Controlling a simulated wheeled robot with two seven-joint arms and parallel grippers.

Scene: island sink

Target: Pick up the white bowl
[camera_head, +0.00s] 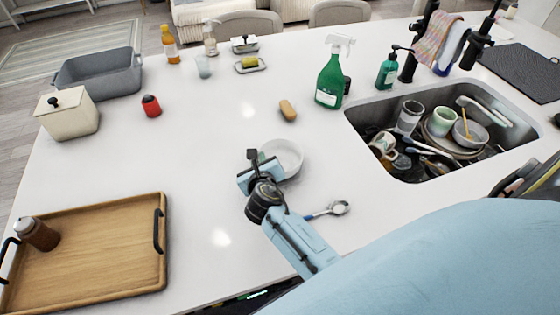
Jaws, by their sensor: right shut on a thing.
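The white bowl (287,156) is on or just above the white counter, near the middle of the head view. My right gripper (262,160) is at the bowl's left side and shut on its rim. The gripper and wrist hide the bowl's left and front edge. I cannot tell whether the bowl touches the counter. My left gripper is not in view.
A spoon (330,211) lies right of my wrist. A sponge (288,110) lies behind the bowl. The sink (352,116) with dishes is at right, a green spray bottle (329,82) beside it. A wooden tray (95,265) is at front left. Counter left of the bowl is clear.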

